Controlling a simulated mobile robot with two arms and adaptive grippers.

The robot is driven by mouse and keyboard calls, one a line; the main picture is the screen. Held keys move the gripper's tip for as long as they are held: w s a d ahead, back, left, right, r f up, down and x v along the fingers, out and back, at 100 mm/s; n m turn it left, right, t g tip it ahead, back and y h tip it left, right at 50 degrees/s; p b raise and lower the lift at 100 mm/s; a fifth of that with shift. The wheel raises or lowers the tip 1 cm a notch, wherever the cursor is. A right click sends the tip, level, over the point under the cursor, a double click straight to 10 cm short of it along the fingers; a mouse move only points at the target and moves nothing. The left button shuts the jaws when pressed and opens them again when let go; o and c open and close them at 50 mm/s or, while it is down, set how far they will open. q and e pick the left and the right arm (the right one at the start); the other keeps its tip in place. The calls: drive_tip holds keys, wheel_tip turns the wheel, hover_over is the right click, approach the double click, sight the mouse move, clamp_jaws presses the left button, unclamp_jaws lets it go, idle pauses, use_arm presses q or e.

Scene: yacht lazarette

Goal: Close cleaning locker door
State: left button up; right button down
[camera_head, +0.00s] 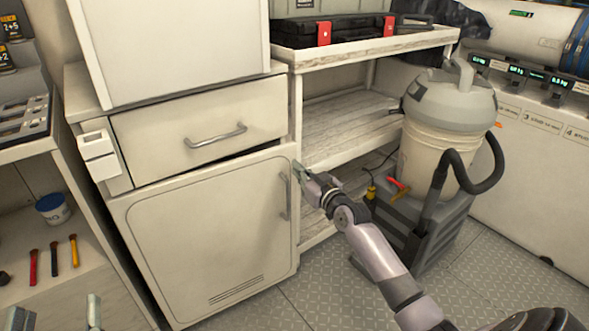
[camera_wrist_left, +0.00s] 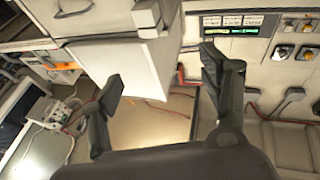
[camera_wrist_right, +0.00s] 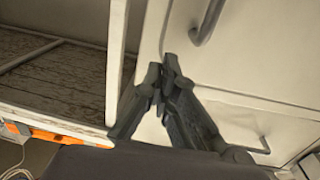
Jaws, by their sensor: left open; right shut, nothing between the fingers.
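The cleaning locker door (camera_head: 205,235) is the cream lower door with vent slots and an upright handle (camera_head: 285,192) near its right edge. It stands almost flush, with a thin dark gap along its top edge; I cannot tell how far it is open. My right gripper (camera_head: 302,172) is shut and empty at the door's upper right edge. In the right wrist view its closed fingertips (camera_wrist_right: 164,72) are before the pale panels; contact is unclear. My left gripper (camera_head: 54,314) is open and empty at the lower left, away from the door; its spread fingers show in the left wrist view (camera_wrist_left: 160,88).
A drawer (camera_head: 200,125) sits above the door. Open shelves (camera_head: 345,145) and a wet vacuum (camera_head: 450,110) on a grey crate stand to the right. The metal floor (camera_head: 325,285) before the locker has free room.

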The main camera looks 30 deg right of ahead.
sight(290, 160)
use_arm(q)
drive_tip(key=shift+s+r+t+h+b, duration=0.2)
drive_tip(key=shift+s+r+t, duration=0.25)
drive_tip(key=shift+r, duration=0.3)
drive_tip(key=shift+s+r+t+h+b, duration=0.1)
drive_tip(key=shift+s+r+t+h, duration=0.15)
drive_tip(key=shift+r+t, duration=0.4)
drive_tip(key=shift+s+r+t+h+b, duration=0.15)
drive_tip(key=shift+s+r+t, duration=0.3)
drive_tip(key=shift+r, duration=0.4)
use_arm(e)
drive_tip(key=shift+w, duration=1.5)
drive_tip(key=shift+d, duration=0.1)
